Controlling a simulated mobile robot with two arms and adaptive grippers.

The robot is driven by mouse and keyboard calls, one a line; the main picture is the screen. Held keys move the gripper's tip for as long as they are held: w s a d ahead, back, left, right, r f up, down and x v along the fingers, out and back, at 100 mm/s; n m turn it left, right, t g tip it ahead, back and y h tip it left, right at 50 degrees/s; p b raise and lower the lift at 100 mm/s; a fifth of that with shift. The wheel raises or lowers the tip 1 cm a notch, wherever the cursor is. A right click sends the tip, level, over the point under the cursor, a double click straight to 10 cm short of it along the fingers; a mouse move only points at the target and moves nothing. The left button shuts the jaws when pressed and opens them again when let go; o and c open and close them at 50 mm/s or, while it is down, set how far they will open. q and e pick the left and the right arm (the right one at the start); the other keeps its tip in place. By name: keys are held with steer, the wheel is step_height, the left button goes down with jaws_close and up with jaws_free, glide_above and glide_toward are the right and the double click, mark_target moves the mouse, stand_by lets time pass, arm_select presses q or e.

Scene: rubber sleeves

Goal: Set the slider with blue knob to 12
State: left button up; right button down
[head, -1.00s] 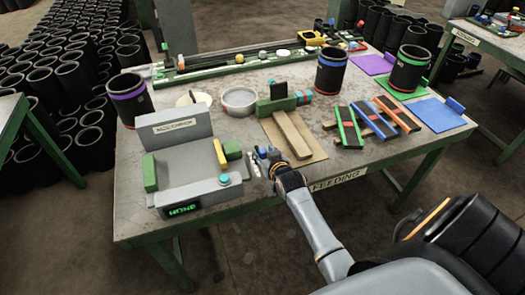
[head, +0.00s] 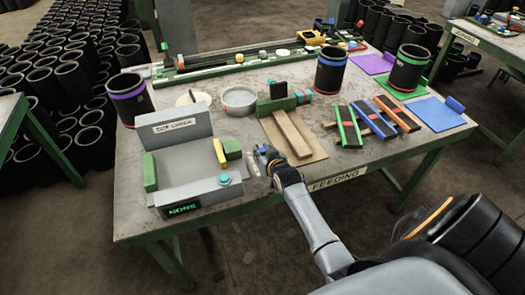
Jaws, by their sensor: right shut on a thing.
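My right gripper (head: 266,157) reaches in from the lower right to the table's front part, just right of the size check device. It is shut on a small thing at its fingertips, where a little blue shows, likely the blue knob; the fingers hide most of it. A pale strip with small marks (head: 253,165) lies between the gripper and the device; its numbers are too small to read, so the setting cannot be told. My left gripper is not in view.
The grey size check device (head: 182,128) has a green display (head: 184,209) reading NONE. A brown board (head: 310,148) with a wooden bar lies close right of the gripper. Black sleeves (head: 331,70) stand further back. Striped blocks (head: 378,120) lie to the right.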

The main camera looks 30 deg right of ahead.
steer(key=w, duration=0.2)
steer(key=w+d+b, duration=0.1)
steer(key=shift+w+b, duration=0.3)
steer(key=shift+w, duration=0.1)
steer(key=shift+r, duration=0.1)
